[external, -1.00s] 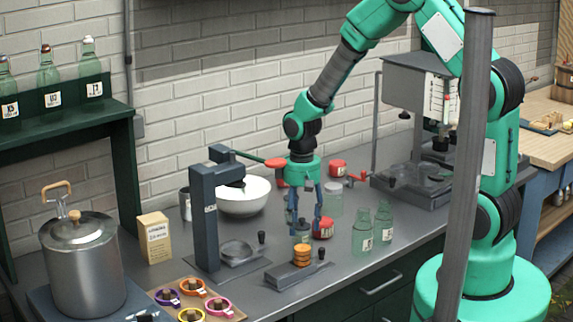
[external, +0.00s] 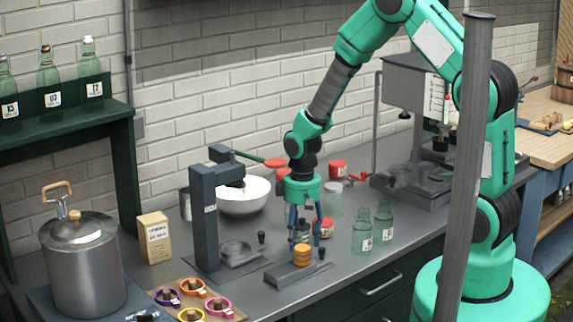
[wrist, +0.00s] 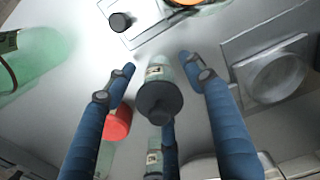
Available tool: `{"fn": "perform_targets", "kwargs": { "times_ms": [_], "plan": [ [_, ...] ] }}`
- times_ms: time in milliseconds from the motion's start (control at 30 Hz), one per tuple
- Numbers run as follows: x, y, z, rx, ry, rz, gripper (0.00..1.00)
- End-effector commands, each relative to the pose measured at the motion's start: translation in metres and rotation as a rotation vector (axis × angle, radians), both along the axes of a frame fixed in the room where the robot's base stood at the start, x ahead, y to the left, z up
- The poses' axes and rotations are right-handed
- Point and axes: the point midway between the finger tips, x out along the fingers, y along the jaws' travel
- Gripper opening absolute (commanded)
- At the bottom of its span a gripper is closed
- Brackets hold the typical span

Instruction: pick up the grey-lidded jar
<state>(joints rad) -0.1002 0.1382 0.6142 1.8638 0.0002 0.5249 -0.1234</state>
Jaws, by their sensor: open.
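The grey-lidded jar (wrist: 160,100) is a small clear glass jar with a pale label and a dark grey knobbed lid. In the wrist view it stands between my spread blue fingers. In the external view the jar (external: 301,237) is partly hidden by those fingers. My gripper (external: 303,238) is open, pointing down around the jar from above. In the wrist view the gripper (wrist: 158,62) shows gaps between the side fingers and the jar. A third finger is partly hidden behind the jar.
A red-lidded jar (external: 326,228) is close on the right, with glass bottles (external: 362,236) beyond it. A block with stacked orange discs (external: 303,257) stands just in front. A dark press (external: 205,225) and white bowl (external: 243,197) are to the left.

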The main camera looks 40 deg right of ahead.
Motion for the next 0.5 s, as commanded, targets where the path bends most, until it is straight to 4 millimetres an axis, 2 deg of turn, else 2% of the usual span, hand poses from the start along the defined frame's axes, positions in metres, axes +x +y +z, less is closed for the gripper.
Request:
{"fn": "perform_targets", "kwargs": {
  "times_ms": [233,267,500],
  "plan": [
    [-0.0001,0.0000,0.0001,0.000,0.000,0.000,0.54],
    [-0.0002,0.0000,0.0000,0.000,0.000,0.000,0.50],
    [-0.0002,0.0000,0.0000,0.000,0.000,0.000,0.03]
  ]
}}
